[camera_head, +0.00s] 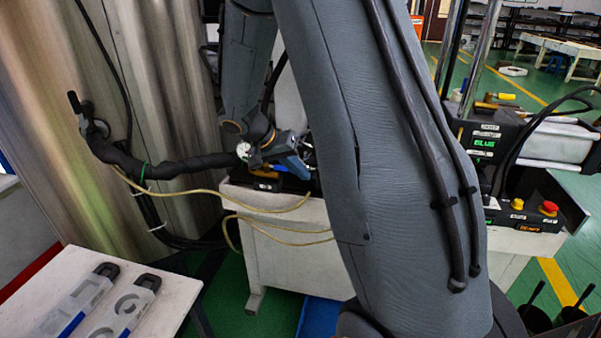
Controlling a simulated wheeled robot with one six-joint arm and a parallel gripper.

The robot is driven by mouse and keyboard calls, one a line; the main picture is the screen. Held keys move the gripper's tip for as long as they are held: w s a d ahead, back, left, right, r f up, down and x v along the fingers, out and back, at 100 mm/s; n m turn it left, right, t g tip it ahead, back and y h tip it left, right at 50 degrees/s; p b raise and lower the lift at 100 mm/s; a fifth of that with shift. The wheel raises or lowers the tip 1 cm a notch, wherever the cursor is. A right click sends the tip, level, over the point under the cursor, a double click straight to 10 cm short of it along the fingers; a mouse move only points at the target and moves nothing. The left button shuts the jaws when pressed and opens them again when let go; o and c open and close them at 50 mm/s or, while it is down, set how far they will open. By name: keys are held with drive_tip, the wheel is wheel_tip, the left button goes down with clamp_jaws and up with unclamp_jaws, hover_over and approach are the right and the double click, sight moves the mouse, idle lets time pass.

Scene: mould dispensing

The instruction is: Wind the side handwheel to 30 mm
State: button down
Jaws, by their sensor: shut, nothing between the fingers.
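My arm's large grey link fills the middle of the head view and covers much of the bench behind it. A second grey link of mine comes down behind it to a wrist joint with an orange band. Past the wrist, my gripper (294,166) shows small and partly covered, low over the bench top. Its fingers are shut with nothing seen between them. I cannot make out the side handwheel or any scale reading; it may be behind my arm.
A white table (160,312) at lower left bears two pale slotted plates. A black-sleeved hose (180,164) and yellow hoses hang left of the bench (290,262). At right are a labelled panel (484,142) and a control box with a red button (548,208).

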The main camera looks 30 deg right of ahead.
drive_tip(key=w+a+r+b, duration=0.4)
drive_tip(key=a+r+b, duration=0.15)
drive_tip(key=a, duration=0.45)
drive_tip(key=s+a+f+n+y, duration=0.2)
drive_tip(key=s+f+n, duration=0.1)
drive_tip(key=s, duration=0.4)
drive_tip(key=s+a+f+n+y, duration=0.3)
drive_tip(key=s, duration=0.4)
drive_tip(key=s+a+f+n+t+y+p, duration=0.1)
drive_tip(key=s+a+f+n+y, duration=0.1)
drive_tip(key=s, duration=0.5)
wheel_tip(320, 180, down, 2)
drive_tip(key=shift+a+f+n+y, duration=0.1)
drive_tip(key=shift+a+n+y, duration=0.2)
drive_tip(key=shift+a+n, duration=0.6)
drive_tip(key=shift+d, duration=0.35)
